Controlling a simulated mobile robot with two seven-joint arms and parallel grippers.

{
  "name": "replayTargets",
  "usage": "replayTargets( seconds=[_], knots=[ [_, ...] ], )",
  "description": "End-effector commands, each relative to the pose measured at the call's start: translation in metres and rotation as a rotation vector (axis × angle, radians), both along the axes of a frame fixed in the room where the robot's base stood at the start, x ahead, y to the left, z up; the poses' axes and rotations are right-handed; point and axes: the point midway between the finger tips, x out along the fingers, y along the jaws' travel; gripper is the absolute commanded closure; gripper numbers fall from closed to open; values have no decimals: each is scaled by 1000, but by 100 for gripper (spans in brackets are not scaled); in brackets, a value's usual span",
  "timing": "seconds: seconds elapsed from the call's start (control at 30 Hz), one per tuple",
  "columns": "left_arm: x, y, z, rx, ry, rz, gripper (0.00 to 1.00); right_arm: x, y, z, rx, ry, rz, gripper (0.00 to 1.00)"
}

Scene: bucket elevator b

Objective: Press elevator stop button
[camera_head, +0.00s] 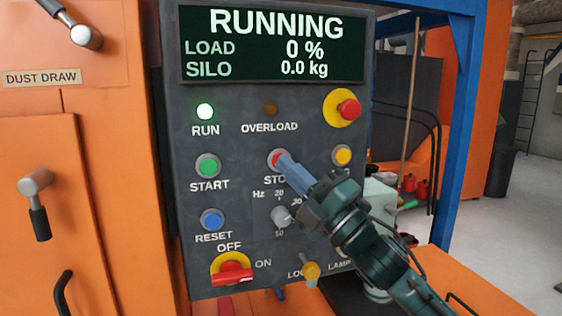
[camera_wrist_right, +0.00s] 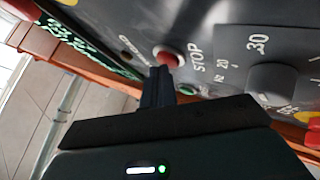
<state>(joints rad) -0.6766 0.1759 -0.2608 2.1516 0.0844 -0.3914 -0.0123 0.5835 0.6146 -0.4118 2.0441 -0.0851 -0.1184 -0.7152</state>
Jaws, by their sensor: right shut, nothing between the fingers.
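The red stop button (camera_head: 273,156) is on the dark grey control panel (camera_head: 240,222), right of the green start button (camera_head: 208,166). My right gripper (camera_head: 286,163) is shut and empty, its fingertips pointing at the stop button and partly covering it and its label. In the right wrist view the red stop button (camera_wrist_right: 170,56) shows just beyond the shut fingertips (camera_wrist_right: 158,72). Tip and button overlap in both views; I cannot tell whether they touch. The display (camera_head: 275,45) reads RUNNING, and the green run lamp (camera_head: 205,111) is lit. My left gripper is not in view.
A red emergency knob (camera_head: 349,109) on yellow and a yellow button (camera_head: 342,154) are to the right. The Hz dial (camera_head: 282,216) lies just below my fingers. The blue reset button (camera_head: 211,219) and red switch (camera_head: 232,272) are lower left. A blue post (camera_head: 464,120) stands right.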

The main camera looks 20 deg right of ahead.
Motion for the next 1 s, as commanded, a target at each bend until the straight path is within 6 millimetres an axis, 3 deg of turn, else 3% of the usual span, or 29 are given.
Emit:
replayTargets(
  seconds=[0.57, 1.0],
  knots=[
    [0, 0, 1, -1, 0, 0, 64, 3, 0, 0, 0, 0, 0, 100],
    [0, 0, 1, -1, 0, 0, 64, -13, -1, -1, -1, 0, -1, 100]
  ],
)
